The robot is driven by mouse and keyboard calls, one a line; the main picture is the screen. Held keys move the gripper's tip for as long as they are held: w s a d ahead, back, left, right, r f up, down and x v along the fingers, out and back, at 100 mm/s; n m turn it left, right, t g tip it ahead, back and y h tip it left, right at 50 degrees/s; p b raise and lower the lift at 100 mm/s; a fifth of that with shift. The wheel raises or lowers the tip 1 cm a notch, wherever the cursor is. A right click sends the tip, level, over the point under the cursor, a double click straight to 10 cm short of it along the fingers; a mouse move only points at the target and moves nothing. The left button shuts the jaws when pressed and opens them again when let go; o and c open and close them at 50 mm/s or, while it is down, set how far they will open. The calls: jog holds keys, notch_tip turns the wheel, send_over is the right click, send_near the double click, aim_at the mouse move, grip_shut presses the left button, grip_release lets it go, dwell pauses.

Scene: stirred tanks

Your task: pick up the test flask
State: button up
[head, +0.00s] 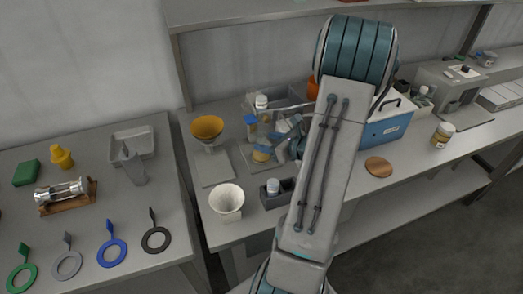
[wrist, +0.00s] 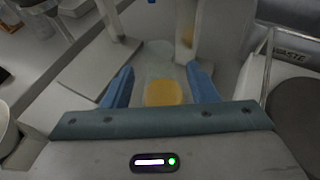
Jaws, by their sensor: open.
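The test flask appears to be the clear vessel with yellow-orange liquid in the wrist view (wrist: 163,93). In the head view, its yellow liquid (head: 261,154) shows on the bench, left of my gripper (head: 284,144). My gripper's two blue fingers also show in the wrist view (wrist: 161,70). They are open, one on each side of the flask, with visible space between each finger and the glass. The flask's upper outline is faint, and I cannot tell how deep it sits between the fingers. My arm covers part of the bench behind.
A funnel with yellow contents (head: 207,128) on a stand is close on the left. A white funnel (head: 227,200) and a dark holder (head: 273,192) stand in front. A clear bin (wrist: 266,65) marked WASTE is at right in the wrist view. A blue box (head: 388,126) stands farther right.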

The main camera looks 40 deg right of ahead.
aim_at(260, 139)
jog(key=p+x, duration=0.1)
jog(key=x, duration=0.4)
jog(key=shift+f, duration=0.1)
grip_shut()
jog(key=shift+s+d, duration=0.1)
jog(key=shift+s+d+r, duration=0.1)
jog(key=shift+s+r, duration=0.3)
jog(key=shift+r, duration=0.1)
jog(key=r+b+v, duration=0.1)
jog(key=v, duration=1.3)
jog(key=shift+r, duration=0.5)
